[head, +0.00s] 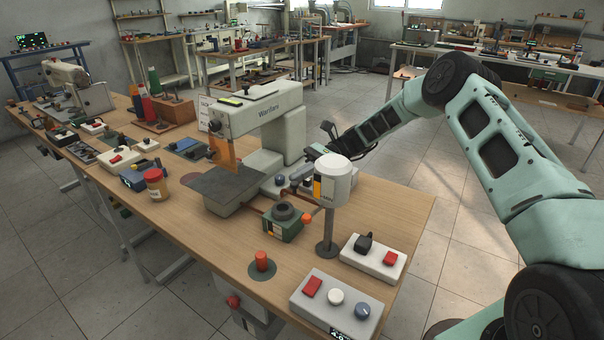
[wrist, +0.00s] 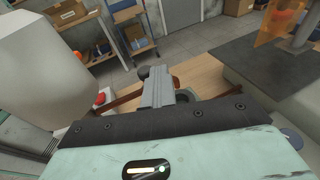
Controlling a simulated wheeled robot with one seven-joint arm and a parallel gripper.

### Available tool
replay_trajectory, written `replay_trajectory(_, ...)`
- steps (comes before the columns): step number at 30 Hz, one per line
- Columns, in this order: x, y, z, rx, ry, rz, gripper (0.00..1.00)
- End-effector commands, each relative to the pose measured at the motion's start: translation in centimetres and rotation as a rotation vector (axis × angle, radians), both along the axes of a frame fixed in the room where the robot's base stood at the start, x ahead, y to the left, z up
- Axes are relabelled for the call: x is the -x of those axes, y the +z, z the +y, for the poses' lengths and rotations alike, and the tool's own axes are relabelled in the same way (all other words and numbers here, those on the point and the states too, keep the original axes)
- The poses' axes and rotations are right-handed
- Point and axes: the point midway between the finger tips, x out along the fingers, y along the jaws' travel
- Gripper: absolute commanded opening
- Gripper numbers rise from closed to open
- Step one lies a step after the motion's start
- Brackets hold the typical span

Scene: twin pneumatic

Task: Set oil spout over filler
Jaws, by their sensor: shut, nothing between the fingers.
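A white cylindrical reservoir (head: 338,182) with an orange label stands on a grey post; I take it for the oil unit. Its large pale side fills the left of the wrist view (wrist: 42,65). A green block with a round black top (head: 284,219), perhaps the filler, sits left of the post. An orange ball (head: 306,218) is beside the block. I cannot tell for sure which part is the spout. My gripper (head: 297,178) is behind and left of the reservoir, partly hidden by it. In the wrist view my gripper (wrist: 156,72) is shut and empty.
A white press-like machine (head: 262,122) with a dark plate and orange guard stands close to my gripper. White control boxes (head: 336,305) and a red button (head: 261,257) are on the near wooden table. Bare wood lies right of the post (head: 398,210).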

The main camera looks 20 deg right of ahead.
Motion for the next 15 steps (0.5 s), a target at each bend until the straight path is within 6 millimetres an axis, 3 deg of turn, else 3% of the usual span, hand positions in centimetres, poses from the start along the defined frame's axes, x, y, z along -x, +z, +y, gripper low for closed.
replay_trajectory(11, 0.1, 0.0, 0.2, -0.002, 0.006, 0.003, 0.00)
replay_trajectory(15, -0.2, 0.1, -0.8, -0.003, 0.004, 0.001, 0.00)
